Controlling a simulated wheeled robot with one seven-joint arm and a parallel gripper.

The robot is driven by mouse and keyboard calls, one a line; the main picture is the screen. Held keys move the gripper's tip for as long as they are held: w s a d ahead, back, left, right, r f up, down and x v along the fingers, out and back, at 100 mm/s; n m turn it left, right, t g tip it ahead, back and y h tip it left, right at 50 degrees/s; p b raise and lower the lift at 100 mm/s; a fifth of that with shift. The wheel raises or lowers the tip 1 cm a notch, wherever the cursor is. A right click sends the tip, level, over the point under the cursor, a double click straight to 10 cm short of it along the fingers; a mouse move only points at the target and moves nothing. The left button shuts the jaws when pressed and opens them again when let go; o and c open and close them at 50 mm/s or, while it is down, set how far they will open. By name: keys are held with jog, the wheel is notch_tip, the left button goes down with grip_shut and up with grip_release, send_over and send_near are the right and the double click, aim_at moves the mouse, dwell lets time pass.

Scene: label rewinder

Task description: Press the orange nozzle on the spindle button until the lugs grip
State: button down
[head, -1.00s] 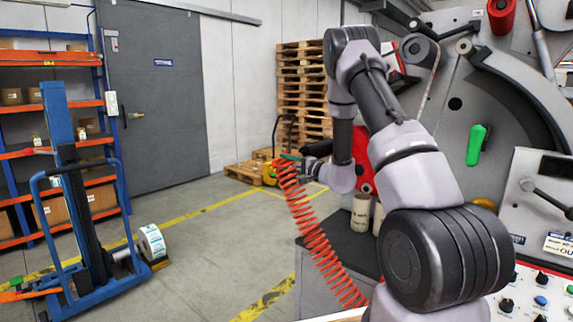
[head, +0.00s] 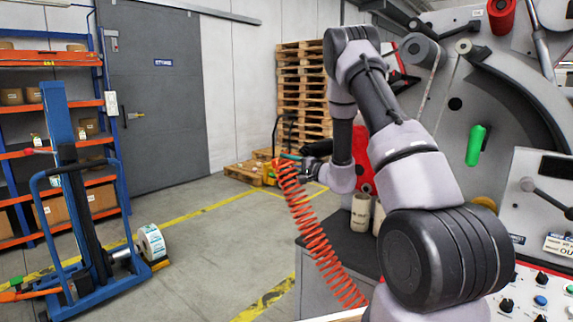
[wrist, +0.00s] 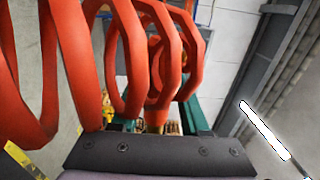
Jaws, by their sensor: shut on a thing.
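My gripper (head: 287,158) is at the end of my outstretched arm, left of the machine, in the head view. In the wrist view its teal fingers (wrist: 192,116) are shut on the orange nozzle (wrist: 156,120). The nozzle is largely hidden by the red-orange coiled hose (wrist: 70,60), which fills the left and middle. In the head view the hose (head: 315,225) hangs from the gripper down to the right. I cannot make out the spindle button or lugs in either view. A dark spindle (head: 121,256) on the blue lift trolley points toward a label roll, well apart from the gripper.
Stacked pallets (head: 300,80) stand behind. The floor between trolley and bench is open.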

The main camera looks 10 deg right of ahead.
dwell(0.4)
jog(key=s+a, duration=0.5)
jog(key=a, duration=0.2)
jog(key=shift+s+a, duration=0.15)
dwell(0.7)
jog(key=s+a+f, duration=0.4)
jog(key=s+a, duration=0.2)
jog(key=a, duration=0.3)
jog(key=shift+s, duration=0.2)
dwell(0.4)
jog(key=shift+d, duration=0.1)
